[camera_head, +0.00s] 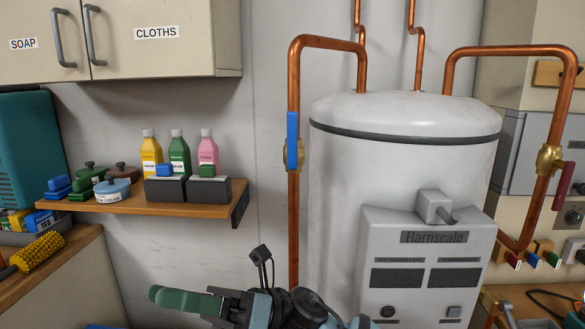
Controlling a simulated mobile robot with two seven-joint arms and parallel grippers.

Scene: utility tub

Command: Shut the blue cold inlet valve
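The blue valve handle (292,140) is a flat upright lever on the vertical copper pipe left of the white tank. It lies in line with the pipe, over a brass valve body (286,155). My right gripper (218,303) is at the bottom of the view, low and left of this pipe, well below the handle and apart from it. A dark green elongated piece (180,299) reaches left from it. My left gripper is not in view.
The white tank (405,155) with its grey control box (425,260) stands right of the pipe. A red-handled valve (563,186) is on the far-right pipe. A wooden shelf (150,203) with bottles juts out at left, below a wall cabinet (200,62). Bare wall lies between shelf and pipe.

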